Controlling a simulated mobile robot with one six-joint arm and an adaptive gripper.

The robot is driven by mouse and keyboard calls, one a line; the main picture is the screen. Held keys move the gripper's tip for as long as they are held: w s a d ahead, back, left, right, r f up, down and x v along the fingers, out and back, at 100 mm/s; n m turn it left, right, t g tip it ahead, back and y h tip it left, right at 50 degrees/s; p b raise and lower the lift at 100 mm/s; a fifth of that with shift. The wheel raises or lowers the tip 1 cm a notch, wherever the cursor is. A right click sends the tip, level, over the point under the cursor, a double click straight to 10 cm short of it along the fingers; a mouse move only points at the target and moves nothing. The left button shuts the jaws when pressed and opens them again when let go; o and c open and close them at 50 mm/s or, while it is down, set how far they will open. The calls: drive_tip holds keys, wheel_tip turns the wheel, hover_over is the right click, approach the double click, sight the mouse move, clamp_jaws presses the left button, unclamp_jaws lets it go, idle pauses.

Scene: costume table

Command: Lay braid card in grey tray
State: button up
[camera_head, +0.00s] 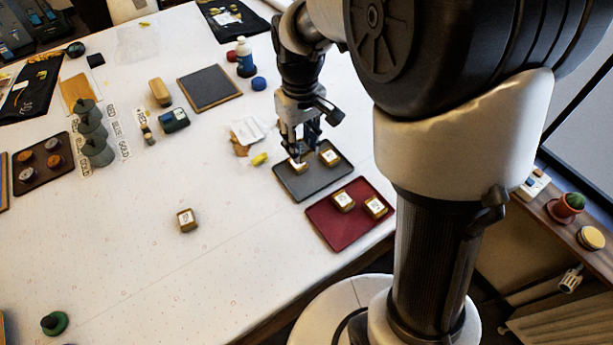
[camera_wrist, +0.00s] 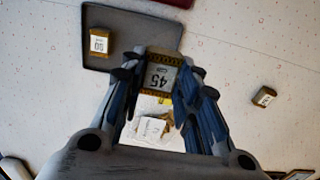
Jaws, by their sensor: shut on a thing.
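My gripper (camera_head: 300,150) is shut on a small braid card (camera_head: 298,166) with gold-brown braid and a white label. In the wrist view the held card (camera_wrist: 160,76) shows the label "45" between the fingers.
A dark red tray (camera_head: 345,229) with two cards lies beside the grey tray, near the table edge. A loose card (camera_head: 186,220) lies on the open white table. A yellow piece (camera_head: 260,159) and pale scraps (camera_head: 248,130) lie left of the gripper. The table's front is mostly clear.

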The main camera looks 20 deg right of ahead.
sight(303, 186)
wheel_tip(303, 186, down, 14)
drive_tip(key=b, duration=0.4)
drive_tip(key=shift+d+r, duration=0.1)
drive_tip(key=shift+r, duration=0.05)
drive_tip(key=o, duration=0.4)
drive_tip(key=shift+f, duration=0.2)
drive_tip(key=shift+o, duration=1)
drive_tip(key=shift+r, duration=0.1)
